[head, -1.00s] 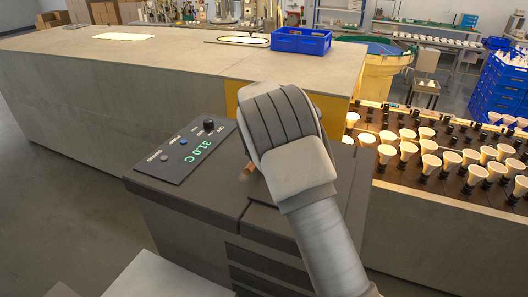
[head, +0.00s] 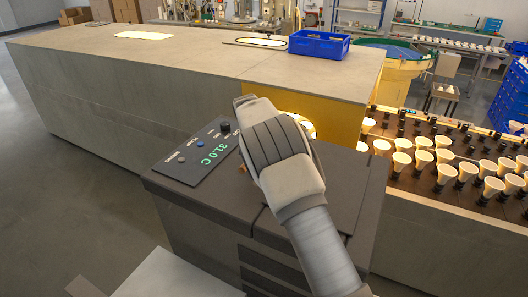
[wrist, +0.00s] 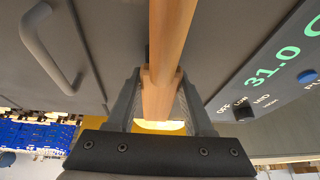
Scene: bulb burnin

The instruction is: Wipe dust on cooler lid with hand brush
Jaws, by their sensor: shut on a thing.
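The cooler (head: 205,225) is a dark grey box with a flat lid (head: 340,190); the lid also shows in the wrist view (wrist: 108,35), with a grey bar handle (wrist: 50,48) at its left. My gripper (wrist: 158,92) is shut on the wooden handle of the hand brush (wrist: 168,35), which runs away from the jaws over the lid. In the head view my gripper is over the lid's left part, mostly hidden behind my wrist; only a small bit of brown wood (head: 242,168) shows beside it. The bristles are hidden. I cannot make out dust on the lid.
A control panel (head: 180,165) with knobs and a green 31.0 C reading is at the cooler's left. A long grey bench (head: 150,80) with a yellow end (head: 345,115) and a blue crate (head: 319,44) stands behind. Rows of lit bulbs (head: 445,158) are on the right.

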